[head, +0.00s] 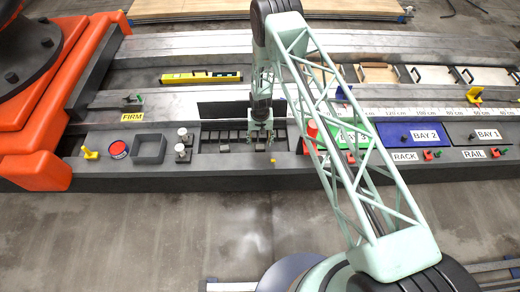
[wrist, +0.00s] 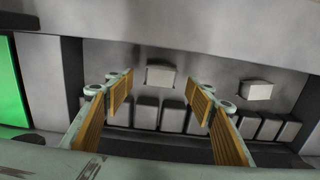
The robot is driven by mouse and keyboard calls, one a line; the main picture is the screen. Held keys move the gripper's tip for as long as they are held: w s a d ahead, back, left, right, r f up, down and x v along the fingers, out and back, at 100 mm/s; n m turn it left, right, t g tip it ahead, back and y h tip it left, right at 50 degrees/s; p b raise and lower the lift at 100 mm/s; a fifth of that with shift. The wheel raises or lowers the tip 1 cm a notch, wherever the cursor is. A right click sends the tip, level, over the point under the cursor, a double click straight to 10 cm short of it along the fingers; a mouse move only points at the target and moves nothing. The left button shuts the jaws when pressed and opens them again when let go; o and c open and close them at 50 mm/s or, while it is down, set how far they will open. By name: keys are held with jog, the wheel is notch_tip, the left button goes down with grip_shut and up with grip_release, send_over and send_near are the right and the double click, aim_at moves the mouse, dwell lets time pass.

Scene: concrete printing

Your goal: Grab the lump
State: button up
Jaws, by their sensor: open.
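No single thing is plainly the lump; small grey blocks are the likely candidates. In the wrist view, one pale block (wrist: 160,75) lies ahead between the lines of my fingers. A second pale block (wrist: 256,90) lies to the right, outside them. A row of darker grey blocks (wrist: 147,111) stands nearer, partly between the fingers. My gripper (wrist: 161,88) is open, with nothing visibly held. In the head view my gripper (head: 260,133) is over the dark recess with the blocks, low on the bench; contact cannot be told there.
A dark upright panel (head: 226,110) stands behind. Right are a green panel (head: 352,136) and blue BAY 2 (head: 410,135). A yellow level (head: 201,76) lies farther back.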

aim_at(260, 147)
dwell(0.3)
jog(key=shift+f+b, duration=0.7)
jog(key=shift+f, duration=1.9)
jog(key=c, duration=1)
